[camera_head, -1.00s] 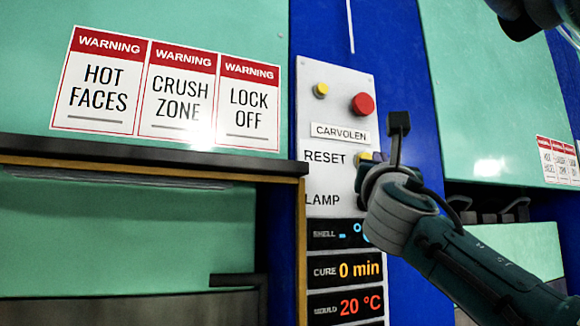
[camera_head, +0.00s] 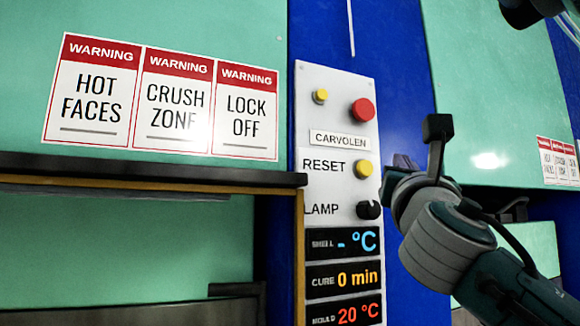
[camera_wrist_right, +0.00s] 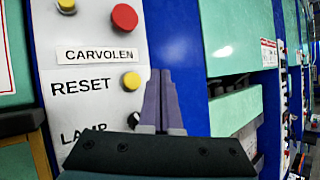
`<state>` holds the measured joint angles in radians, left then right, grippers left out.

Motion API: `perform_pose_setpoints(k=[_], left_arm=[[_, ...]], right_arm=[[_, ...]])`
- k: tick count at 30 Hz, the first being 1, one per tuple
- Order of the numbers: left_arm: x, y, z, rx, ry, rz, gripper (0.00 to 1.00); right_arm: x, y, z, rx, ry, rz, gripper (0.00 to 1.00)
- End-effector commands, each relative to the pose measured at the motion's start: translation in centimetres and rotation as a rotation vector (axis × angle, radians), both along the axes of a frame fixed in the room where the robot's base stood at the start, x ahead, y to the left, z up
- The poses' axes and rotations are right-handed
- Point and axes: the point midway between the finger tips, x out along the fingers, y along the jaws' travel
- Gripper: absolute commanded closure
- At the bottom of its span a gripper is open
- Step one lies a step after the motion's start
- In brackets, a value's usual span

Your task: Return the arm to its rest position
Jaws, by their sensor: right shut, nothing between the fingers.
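My right gripper (camera_head: 405,163) shows in the head view just right of the white control panel (camera_head: 315,110), in front of the blue column. My dark wrist and grey arm reach down to the lower right and hide part of what is behind. In the right wrist view the two purple fingers (camera_wrist_right: 160,100) are closed together with nothing between them, apart from the panel's face in the picture and right of the yellow RESET button (camera_wrist_right: 131,81). My left gripper is not in view.
The panel has a red button (camera_head: 362,110), a black LAMP knob (camera_head: 368,210) and lit displays (camera_head: 343,278). A green press with warning signs (camera_head: 160,105) and a dark ledge (camera_head: 150,168) stands left. Another green press (camera_head: 500,80) stands right.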

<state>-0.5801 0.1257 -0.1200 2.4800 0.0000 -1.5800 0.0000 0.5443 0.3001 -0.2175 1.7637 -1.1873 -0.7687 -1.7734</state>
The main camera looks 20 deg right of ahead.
Motion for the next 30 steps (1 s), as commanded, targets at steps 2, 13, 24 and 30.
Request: perform_pose_setpoints(k=[2, 13, 24, 30], left_arm=[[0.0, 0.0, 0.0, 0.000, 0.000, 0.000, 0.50], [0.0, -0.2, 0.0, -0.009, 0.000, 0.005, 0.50], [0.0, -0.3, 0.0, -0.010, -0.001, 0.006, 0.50], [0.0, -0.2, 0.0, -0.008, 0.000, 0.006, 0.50]], right_arm=[[0.0, 0.0, 0.0, 0.000, 0.000, 0.000, 1.00], [0.0, 0.0, 0.0, 0.000, 0.000, 0.000, 1.00], [-0.4, -0.2, -3.6, 0.178, 0.005, 0.066, 1.00], [-4.1, 0.4, -17.3, 0.929, 0.007, 0.183, 1.00]])
